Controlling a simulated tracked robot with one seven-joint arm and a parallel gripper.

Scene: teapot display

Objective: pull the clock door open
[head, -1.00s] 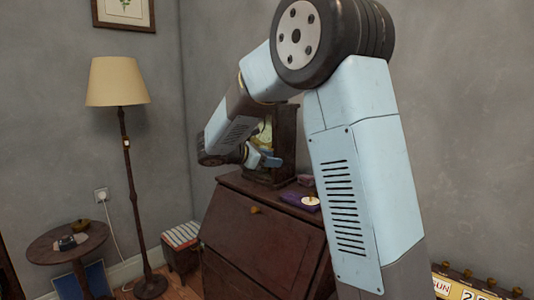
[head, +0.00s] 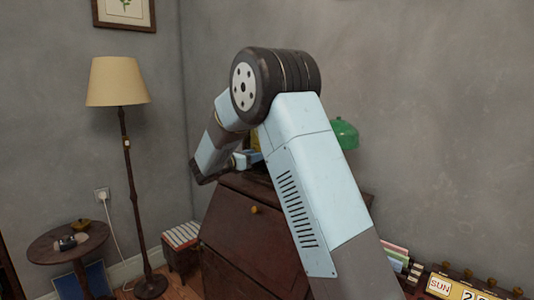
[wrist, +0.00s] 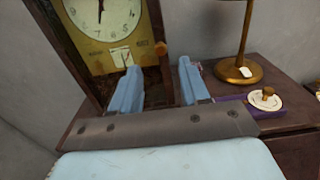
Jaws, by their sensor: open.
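The clock (wrist: 90,55) stands at the upper left in the wrist view, a dark wooden case with a gold face and a white dial. A small brown knob (wrist: 161,48) sits by the right edge of its front. My gripper (wrist: 159,66) is open and empty, with one blue finger on each side of the knob's line; I cannot tell whether either touches it. I cannot tell whether the door stands ajar. In the head view my gripper (head: 249,158) is at the clock, which my arm mostly hides.
The clock stands on a dark wooden desk (head: 230,225). A brass lamp base (wrist: 237,72) and a purple case (wrist: 233,110) with a pale knobbed disc (wrist: 265,99) are to the right of my gripper. The lamp's green shade (head: 345,133) shows in the head view. A floor lamp (head: 128,160) stands left.

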